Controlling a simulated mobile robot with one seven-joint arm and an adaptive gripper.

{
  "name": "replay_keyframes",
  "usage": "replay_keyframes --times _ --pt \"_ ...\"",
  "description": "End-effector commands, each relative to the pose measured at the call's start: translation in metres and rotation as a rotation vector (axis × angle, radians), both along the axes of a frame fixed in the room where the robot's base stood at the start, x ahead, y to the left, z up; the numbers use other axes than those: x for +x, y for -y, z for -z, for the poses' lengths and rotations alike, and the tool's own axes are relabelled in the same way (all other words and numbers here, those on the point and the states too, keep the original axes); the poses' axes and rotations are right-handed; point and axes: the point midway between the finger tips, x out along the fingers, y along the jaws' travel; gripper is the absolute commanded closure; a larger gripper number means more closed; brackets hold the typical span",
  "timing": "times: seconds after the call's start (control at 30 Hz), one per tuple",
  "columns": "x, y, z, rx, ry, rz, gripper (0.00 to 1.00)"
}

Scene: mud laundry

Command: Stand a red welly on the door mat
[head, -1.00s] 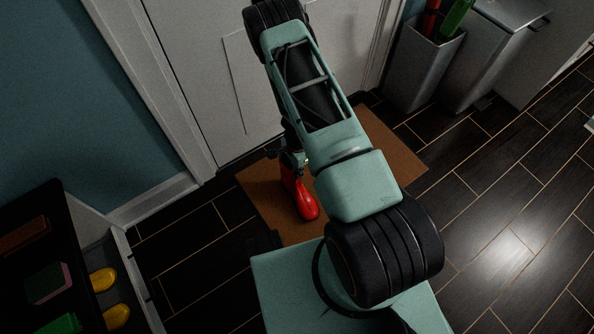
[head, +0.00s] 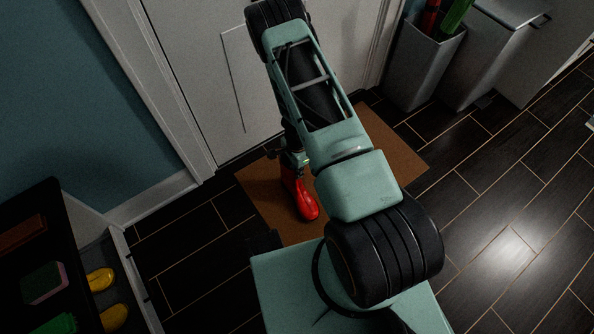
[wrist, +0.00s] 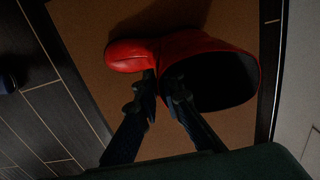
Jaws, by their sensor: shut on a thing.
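A red welly (head: 304,199) is over the brown door mat (head: 262,196), in front of the white door. It looks upright, toe toward the front of the head view. In the wrist view the welly (wrist: 208,58) shows its dark open top at right and its toe at left, with the mat (wrist: 95,50) behind it. My gripper (wrist: 162,82) is shut on the welly near its rim. In the head view the gripper (head: 295,160) is at the top of the boot, partly hidden by my arm. I cannot tell whether the sole touches the mat.
A shelf with brushes and a sponge (head: 45,283) stands at the lower left, beside a tray with yellow boots (head: 101,279). A grey bin (head: 425,70) with red and green umbrellas stands at the upper right. Dark floor (head: 490,200) at right is clear.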

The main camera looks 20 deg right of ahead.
Motion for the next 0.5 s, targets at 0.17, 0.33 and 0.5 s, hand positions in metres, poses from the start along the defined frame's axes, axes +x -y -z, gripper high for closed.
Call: replay_keyframes --times 0.17,0.33,0.5 --pt "0.0005 -0.0002 -0.0007 0.0 0.001 0.0 1.0" --pt "0.0004 -0.0002 0.001 0.0 0.001 0.0 1.0" --pt "0.0003 -0.0002 0.0061 0.0 0.001 0.0 1.0"
